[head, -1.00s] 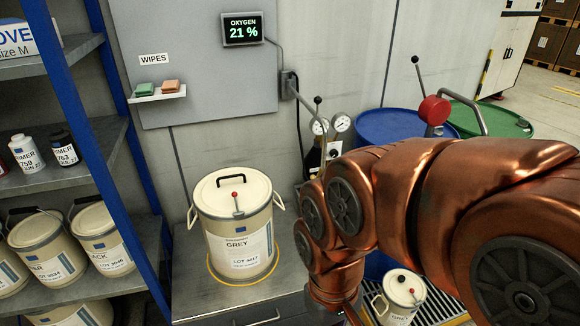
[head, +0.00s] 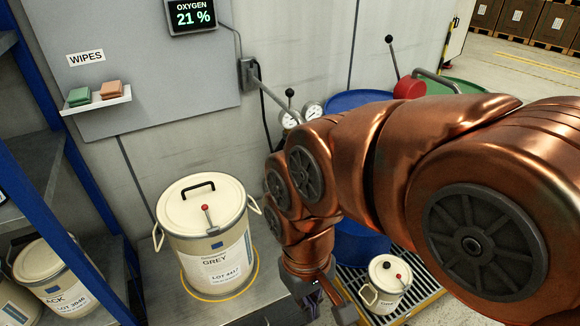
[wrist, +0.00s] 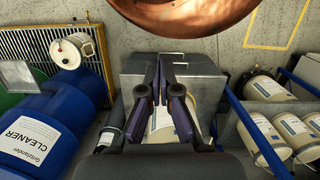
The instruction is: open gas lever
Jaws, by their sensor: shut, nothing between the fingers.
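A lever with a black ball knob (head: 290,93) stands by two round pressure gauges (head: 312,111) at the wall. I cannot tell for sure that it is the gas lever, and its lower part and any gas bottle are hidden behind my arm. No lever is clear in that view.
A cream drum marked GREY (head: 215,262) stands on the metal bench. A small pail (head: 385,292) stands on a yellow-edged grate. Blue (head: 360,98) and green (head: 452,87) drums stand behind my arm, with a red pump part (head: 409,89). A shelf with pails is at left.

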